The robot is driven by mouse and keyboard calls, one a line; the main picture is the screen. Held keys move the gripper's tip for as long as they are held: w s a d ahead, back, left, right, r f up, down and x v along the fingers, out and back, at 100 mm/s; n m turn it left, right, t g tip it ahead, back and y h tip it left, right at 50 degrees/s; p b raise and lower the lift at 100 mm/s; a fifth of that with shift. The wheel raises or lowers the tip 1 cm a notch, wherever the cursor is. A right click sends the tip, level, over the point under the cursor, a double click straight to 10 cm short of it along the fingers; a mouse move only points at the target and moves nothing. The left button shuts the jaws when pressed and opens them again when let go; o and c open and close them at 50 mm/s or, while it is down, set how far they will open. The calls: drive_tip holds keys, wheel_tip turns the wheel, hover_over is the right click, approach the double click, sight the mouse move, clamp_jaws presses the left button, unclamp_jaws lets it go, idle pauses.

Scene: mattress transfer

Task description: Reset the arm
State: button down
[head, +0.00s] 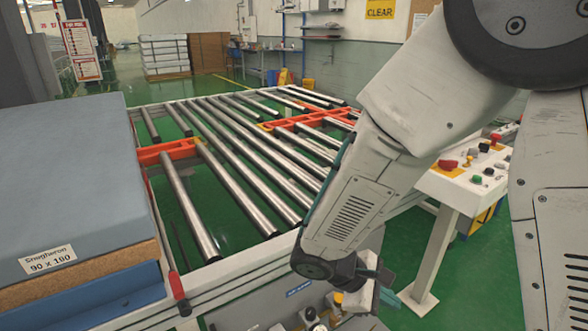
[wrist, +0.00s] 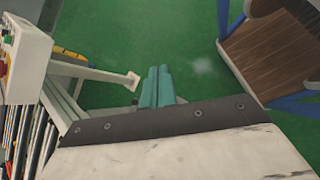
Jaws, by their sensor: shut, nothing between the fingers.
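My grey arm hangs down over the right part of the head view. My gripper (head: 388,296) is at its lower end, partly hidden by the wrist, beside the near right part of the conveyor frame. In the wrist view my gripper (wrist: 158,72) shows two teal fingers lying together with nothing between them, above the green floor.
A roller conveyor (head: 225,180) with orange brackets fills the middle. A grey-blue mattress (head: 65,165) labelled 90 x 190 lies at left. A control panel (head: 465,180) on a post stands right of my arm. A brown slatted surface (wrist: 270,50) shows in the wrist view.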

drive_tip(key=s+d+r+m+t+y, duration=0.1)
drive_tip(key=s+d+r+m+y, duration=0.2)
drive_tip(key=r, duration=0.7)
drive_tip(key=s+d+r+m+y, duration=0.4)
drive_tip(key=s+r+m+y, duration=0.2)
drive_tip(key=s+r+m, duration=0.3)
drive_tip(key=shift+s+d+r+m+t+y, duration=0.2)
drive_tip(key=shift+s+r+m+t+y, duration=0.2)
drive_tip(key=shift+s, duration=0.6)
